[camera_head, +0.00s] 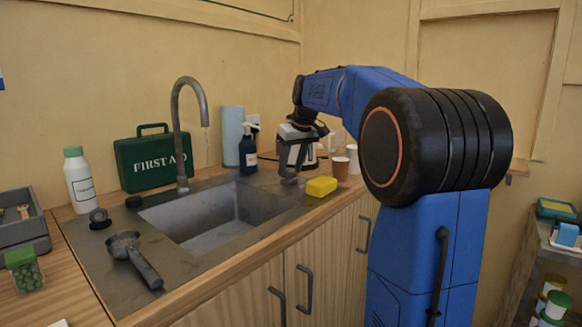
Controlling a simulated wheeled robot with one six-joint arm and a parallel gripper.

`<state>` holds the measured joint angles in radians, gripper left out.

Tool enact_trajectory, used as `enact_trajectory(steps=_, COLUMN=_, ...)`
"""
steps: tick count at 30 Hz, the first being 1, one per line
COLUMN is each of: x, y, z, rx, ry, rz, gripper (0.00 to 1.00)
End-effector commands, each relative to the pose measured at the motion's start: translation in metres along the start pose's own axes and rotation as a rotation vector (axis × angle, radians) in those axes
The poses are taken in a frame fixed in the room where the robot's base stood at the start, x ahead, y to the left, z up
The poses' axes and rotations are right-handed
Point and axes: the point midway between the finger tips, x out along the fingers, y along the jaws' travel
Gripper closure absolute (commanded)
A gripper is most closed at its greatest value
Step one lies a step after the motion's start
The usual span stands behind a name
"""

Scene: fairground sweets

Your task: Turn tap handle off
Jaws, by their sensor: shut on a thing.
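The grey curved tap (178,130) stands behind the sink (160,213). A thin stream of water (207,148) seems to fall from its spout. My gripper (289,172) points down at the right end of the sink, behind the yellow sponge. It is shut on a small grey piece low at the counter (290,181), which looks like the tap handle. The jaws hide most of this piece, so I cannot tell how far it is turned.
A yellow sponge (321,186) and paper cups (340,168) stand close to my gripper. A portafilter (133,258) lies front left.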

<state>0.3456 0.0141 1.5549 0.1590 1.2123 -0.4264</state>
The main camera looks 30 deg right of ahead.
Motion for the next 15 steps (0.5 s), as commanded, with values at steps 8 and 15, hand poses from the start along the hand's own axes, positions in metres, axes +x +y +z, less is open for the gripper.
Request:
enact_trajectory(steps=8, x=0.0002, y=-0.0025, z=-0.0003, rx=0.134, ry=0.0, rz=0.057, gripper=0.81)
enact_trajectory(steps=15, x=0.0002, y=-0.0035, z=-0.0006, rx=0.25, ry=0.0, rz=0.104, gripper=0.81)
